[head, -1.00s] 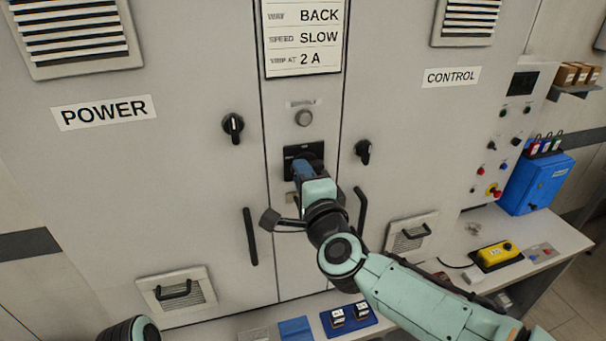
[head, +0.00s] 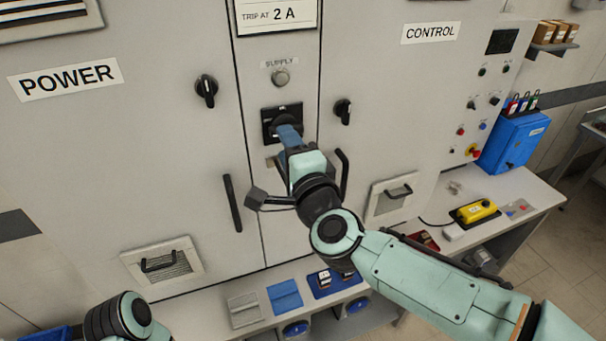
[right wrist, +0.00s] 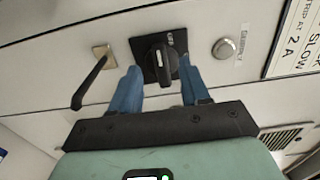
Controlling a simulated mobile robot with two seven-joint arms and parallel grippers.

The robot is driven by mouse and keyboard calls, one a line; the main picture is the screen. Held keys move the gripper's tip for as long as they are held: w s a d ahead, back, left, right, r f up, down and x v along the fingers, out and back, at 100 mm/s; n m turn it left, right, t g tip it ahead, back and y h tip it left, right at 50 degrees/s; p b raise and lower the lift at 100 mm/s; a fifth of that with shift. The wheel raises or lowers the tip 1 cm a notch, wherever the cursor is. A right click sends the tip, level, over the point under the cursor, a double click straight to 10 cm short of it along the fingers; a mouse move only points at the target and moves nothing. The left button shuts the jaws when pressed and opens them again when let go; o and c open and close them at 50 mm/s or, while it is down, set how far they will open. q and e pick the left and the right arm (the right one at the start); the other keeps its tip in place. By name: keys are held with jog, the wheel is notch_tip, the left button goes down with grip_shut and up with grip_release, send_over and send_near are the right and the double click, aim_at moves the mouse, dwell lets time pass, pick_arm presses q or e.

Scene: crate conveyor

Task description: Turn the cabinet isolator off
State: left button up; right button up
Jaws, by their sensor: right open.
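The cabinet isolator is a black square plate (head: 270,114) with a black rotary handle, on the narrow middle panel below a round grey button. In the right wrist view its handle (right wrist: 160,62) points up and down the picture; the small lettering beside it is hard to read. My right gripper (head: 288,136) is in front of the isolator and partly hides the handle in the head view. Its blue fingers (right wrist: 160,75) are open, one on each side of the handle, with visible gaps. My left gripper is out of view; only part of that arm shows at bottom left.
Two other black rotary knobs, left (head: 206,90) and right (head: 343,110), flank the middle panel. Long black door handles (head: 233,203) stand out on both sides below. A bench (head: 535,188) holds a yellow pendant (head: 475,211) and a blue box (head: 512,142).

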jog(key=v, duration=1)
jog(key=shift+b, duration=0.4)
